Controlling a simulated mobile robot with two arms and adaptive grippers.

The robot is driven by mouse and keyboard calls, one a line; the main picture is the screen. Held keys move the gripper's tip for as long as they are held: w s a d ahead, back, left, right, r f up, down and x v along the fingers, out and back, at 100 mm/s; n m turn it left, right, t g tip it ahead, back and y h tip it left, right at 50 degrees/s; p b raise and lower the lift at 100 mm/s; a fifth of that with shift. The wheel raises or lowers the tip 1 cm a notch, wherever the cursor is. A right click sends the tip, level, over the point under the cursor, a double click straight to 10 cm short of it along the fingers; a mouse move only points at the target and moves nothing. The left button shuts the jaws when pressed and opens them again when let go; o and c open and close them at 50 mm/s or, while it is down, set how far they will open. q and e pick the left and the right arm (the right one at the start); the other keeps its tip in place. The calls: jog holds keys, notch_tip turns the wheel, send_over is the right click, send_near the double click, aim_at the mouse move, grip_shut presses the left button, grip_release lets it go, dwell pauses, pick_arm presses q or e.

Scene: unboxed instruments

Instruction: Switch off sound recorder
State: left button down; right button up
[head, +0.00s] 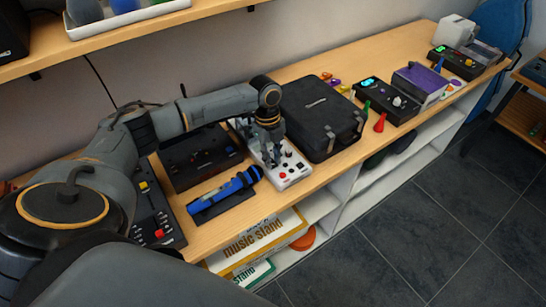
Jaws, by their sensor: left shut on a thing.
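A white device (291,172) with small dark knobs and a red button lies on the wooden shelf top, in the middle of the head view. I cannot tell from its face whether it is the sound recorder. My left gripper (271,160) points down onto this device, its fingers shut on a small control on its top; the fingers hide that control. My right gripper is not in view.
A black case (322,116) stands close to the right of the white device. A black box with knobs (200,158) and a blue microphone-like object (224,190) lie to its left. Red (380,122) and green (366,107) pegs stand farther right. An upper shelf (150,28) overhangs the back.

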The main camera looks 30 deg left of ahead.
pick_arm(q)
jog(key=shift+a+f+h, duration=0.1)
jog(key=shift+f+h, duration=0.05)
jog(key=shift+h, duration=0.25)
jog(key=shift+w+g+h, duration=0.1)
jog(key=shift+g+h, duration=0.2)
jog(key=shift+r, duration=0.2)
jog(key=c, duration=1.2)
grip_release()
jog(key=shift+a, duration=0.1)
